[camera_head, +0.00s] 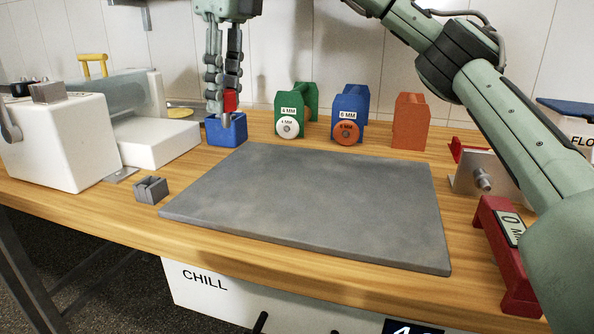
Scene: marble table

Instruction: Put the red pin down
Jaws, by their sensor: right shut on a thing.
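The red pin (230,101) is upright in my right gripper (224,93), whose fingers are shut on it. The gripper hangs down from the top of the head view, left of centre. The pin's lower end is at the opening of a small blue box (225,133) at the back left of the table. I cannot tell whether it touches the box's inside. My left gripper is not in view.
A grey marble slab (310,210) covers the table's middle. Green (308,97), blue (351,100) and orange (410,122) blocks stand behind it. A white machine (62,140) and a small grey block (151,190) are left. A red block (490,225) and metal bracket (470,170) are right.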

